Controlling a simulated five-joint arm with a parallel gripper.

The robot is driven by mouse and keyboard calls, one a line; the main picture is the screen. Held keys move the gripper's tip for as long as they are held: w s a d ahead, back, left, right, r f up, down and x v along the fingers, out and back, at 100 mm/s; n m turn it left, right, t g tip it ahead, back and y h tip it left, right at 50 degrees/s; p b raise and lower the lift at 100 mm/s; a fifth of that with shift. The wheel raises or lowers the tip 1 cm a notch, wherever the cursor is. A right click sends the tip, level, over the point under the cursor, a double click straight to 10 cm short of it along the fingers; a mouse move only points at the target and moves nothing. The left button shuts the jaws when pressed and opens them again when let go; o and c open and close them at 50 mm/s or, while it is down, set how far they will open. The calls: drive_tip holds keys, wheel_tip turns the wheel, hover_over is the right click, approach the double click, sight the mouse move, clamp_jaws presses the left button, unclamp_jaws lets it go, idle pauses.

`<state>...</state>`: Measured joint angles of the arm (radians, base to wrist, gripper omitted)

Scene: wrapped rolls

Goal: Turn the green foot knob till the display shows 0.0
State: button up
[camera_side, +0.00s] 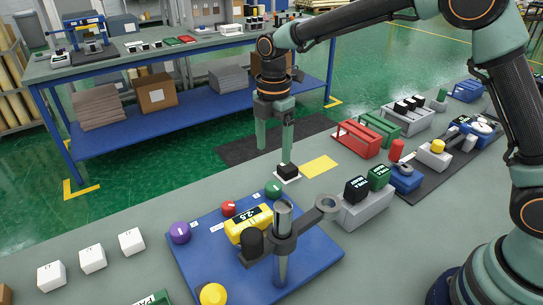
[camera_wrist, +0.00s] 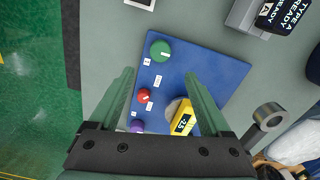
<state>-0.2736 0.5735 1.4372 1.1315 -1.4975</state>
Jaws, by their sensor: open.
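The green foot knob (camera_side: 273,190) is on the far edge of a blue plate (camera_side: 315,252). In the wrist view the knob (camera_wrist: 160,50) is round with a white mark, beyond and between my fingertips. The yellow display (camera_side: 247,226) sits mid-plate and appears to read -2.5; it also shows in the wrist view (camera_wrist: 184,118). My gripper (camera_side: 274,154) points down, open and empty, above and behind the plate in the side view. Its fingers (camera_wrist: 160,76) are apart and touch no knob. A red knob (camera_side: 228,208) and a purple knob (camera_side: 180,232) are on the same plate.
A grey post with a ring-ended arm (camera_side: 283,240) rises from the plate beside the display. A black block (camera_side: 288,171) stands on a white pad behind the green knob. White cubes (camera_side: 92,259) lie at left; a grey rack with labelled blocks (camera_side: 366,208) stands right.

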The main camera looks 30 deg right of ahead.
sight(273, 186)
wheel_tip(273, 186, down, 12)
drive_tip(key=shift+r, duration=0.25)
idle(0.3)
clamp_jaws()
drive_tip(key=shift+m, duration=0.3)
